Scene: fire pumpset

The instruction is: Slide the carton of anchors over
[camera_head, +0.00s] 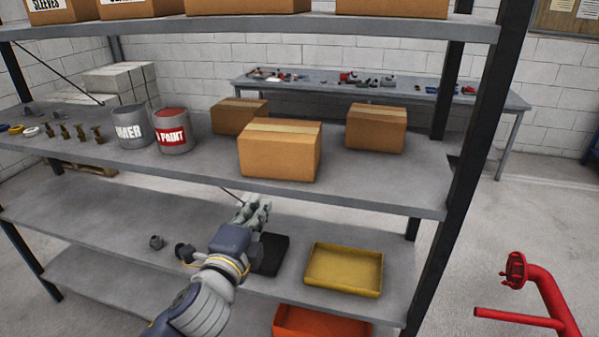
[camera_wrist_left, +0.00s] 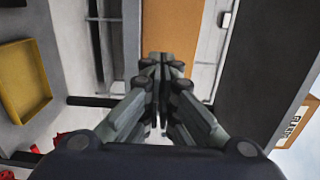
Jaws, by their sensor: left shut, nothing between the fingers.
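No label reading anchors can be read on any carton. A plain brown carton (camera_head: 278,152) with a tape strip stands at the front edge of the middle shelf (camera_head: 350,190). Two more cartons stand behind it, one at back left (camera_head: 236,115) and one at right (camera_head: 376,128). My left gripper (camera_head: 258,206) is shut and empty, below the front carton in the head view and in front of the shelving. In the left wrist view its closed fingers (camera_wrist_left: 160,62) point at a brown carton face (camera_wrist_left: 174,28); whether they touch it I cannot tell. My right gripper is not in view.
Paint cans (camera_head: 174,132) and small brass fittings stand left of the cartons. The lower shelf holds a yellow tray (camera_head: 344,270) and a black tray (camera_head: 270,254). A rack post (camera_head: 470,165) bounds the right side; red pipework (camera_head: 540,290) stands beyond it.

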